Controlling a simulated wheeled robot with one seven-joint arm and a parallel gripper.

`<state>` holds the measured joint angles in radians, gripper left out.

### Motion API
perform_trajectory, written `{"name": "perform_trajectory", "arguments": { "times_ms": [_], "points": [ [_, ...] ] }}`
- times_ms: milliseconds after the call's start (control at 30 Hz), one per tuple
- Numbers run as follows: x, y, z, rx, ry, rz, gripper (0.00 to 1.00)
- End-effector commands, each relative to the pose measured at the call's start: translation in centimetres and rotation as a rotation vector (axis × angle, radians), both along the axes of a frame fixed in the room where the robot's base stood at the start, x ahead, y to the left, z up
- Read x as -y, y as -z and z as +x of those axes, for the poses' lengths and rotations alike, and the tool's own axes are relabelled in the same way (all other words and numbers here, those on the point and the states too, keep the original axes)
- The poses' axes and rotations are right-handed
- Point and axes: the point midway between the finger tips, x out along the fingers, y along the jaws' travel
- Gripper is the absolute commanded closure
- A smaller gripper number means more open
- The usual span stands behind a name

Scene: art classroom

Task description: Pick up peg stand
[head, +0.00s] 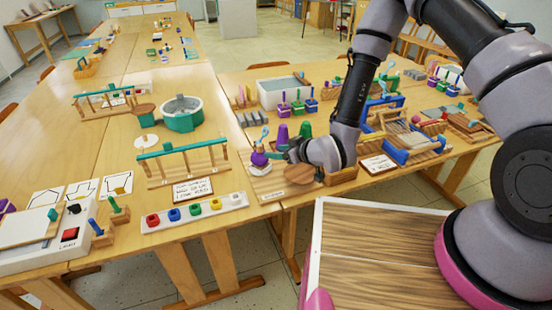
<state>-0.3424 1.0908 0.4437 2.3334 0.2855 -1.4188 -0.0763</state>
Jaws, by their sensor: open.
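No single thing is plainly the peg stand. Small blocks with upright pegs, one of them purple (283,107), stand in a row on the right-hand table. A wooden block with a blue peg (97,231) and one with a green peg (117,211) stand at the left front. My gripper (281,152) is open, low over the near left part of the right-hand table. It is close to a purple rounded piece (259,157) on a pale board. The fingertips are small and partly hidden by the wrist, so I cannot tell if they touch anything.
Purple (283,134) and green cones stand just behind my gripper. A round wooden disc (299,174) lies in front of it. A blue wooden frame (388,145) is to the right. A teal-topped rack (184,150) and a strip of coloured cups (194,212) crowd the left table.

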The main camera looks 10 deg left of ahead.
Motion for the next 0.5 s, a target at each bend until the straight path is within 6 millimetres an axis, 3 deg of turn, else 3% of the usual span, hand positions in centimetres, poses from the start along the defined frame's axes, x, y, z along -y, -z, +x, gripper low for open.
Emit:
{"name": "perform_trajectory", "arguments": {
  "times_ms": [133,500],
  "points": [
    [-1.1,0.9,-0.1,0.006,-0.009,0.009,0.41],
    [-4.3,3.1,2.4,0.005,-0.008,0.009,0.41]
  ]
}}
